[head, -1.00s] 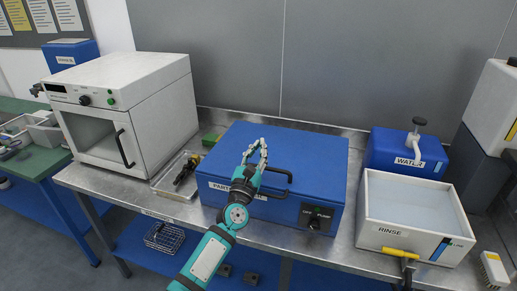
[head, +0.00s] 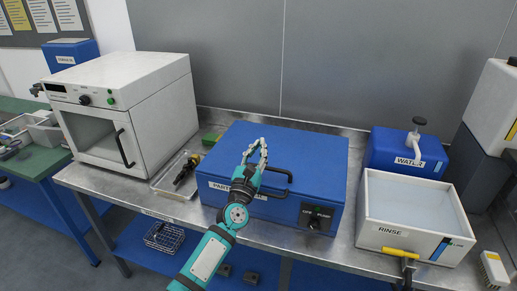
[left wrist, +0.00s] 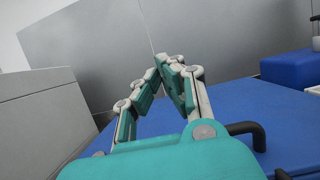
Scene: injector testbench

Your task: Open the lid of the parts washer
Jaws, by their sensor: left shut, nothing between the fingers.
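The blue parts washer (head: 310,160) stands on the metal bench with its lid down. A black handle (head: 285,176) sits at the lid's front edge; part of it also shows in the left wrist view (left wrist: 258,130). My left gripper (head: 261,143) is over the lid, just beyond and left of the handle, not holding it. In the left wrist view its fingers (left wrist: 170,75) come together at the tips with nothing between them. My left arm crosses the front of the washer and hides part of its label. My right gripper is not in view.
A white oven-like cabinet (head: 155,80) and a metal tray (head: 166,184) with a dark tool stand to the left. A white rinse tub (head: 385,233) and a blue water container (head: 385,150) are to the right. A grey wall rises behind.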

